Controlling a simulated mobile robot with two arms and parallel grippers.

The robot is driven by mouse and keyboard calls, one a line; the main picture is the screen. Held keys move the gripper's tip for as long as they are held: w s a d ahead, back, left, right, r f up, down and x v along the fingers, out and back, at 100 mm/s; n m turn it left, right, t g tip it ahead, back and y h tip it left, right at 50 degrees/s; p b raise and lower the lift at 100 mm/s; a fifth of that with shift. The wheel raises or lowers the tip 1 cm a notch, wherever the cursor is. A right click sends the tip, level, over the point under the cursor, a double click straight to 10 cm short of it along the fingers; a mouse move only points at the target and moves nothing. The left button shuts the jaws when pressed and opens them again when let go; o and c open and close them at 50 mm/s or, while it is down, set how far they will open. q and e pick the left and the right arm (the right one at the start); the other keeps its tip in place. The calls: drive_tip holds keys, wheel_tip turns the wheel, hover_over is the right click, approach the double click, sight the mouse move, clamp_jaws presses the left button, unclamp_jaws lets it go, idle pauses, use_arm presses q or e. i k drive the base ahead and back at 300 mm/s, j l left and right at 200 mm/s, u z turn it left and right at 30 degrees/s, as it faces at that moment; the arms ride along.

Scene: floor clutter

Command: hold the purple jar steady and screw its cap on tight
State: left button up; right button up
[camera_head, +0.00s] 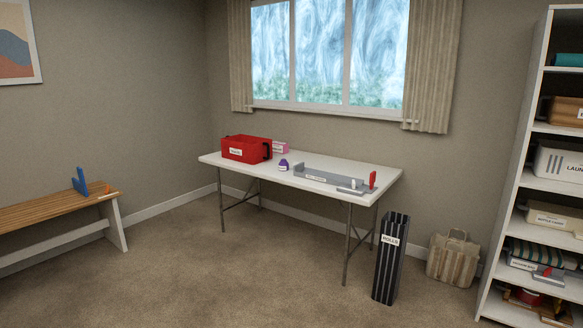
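A small purple jar (283,165) stands upright on the white folding table (225,163), near its front edge, just right of a red bin. It has a pale label on its front. It is too small to tell whether a cap sits on it or lies elsewhere. Neither of my grippers shows in the head view, and nothing touches the jar.
On the table are a red bin (240,155), a pink box (280,147) and a long grey tray (315,178). A black striped rolls bin (390,265) and a beige bag (453,260) stand on the floor. A bench (60,208) is left, a full shelf (510,160) right. The carpet in front is clear.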

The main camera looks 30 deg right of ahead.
sight(283, 164)
drive_tip(key=i+l, duration=0.4)
drive_tip(key=i+l+z, duration=0.15)
drive_tip(key=i+l, duration=0.6)
drive_tip(key=i, duration=0.15)
drive_tip(key=i+l+z, duration=0.15)
drive_tip(key=i+l, duration=0.45)
drive_tip(key=i, duration=0.3)
drive_tip(key=i+l+z, duration=0.1)
drive_tip(key=i+l, duration=0.2)
drive_tip(key=i, duration=0.15)
drive_tip(key=i+l+z, duration=0.1)
drive_tip(key=i+l, duration=0.15)
drive_tip(key=i, duration=0.2)
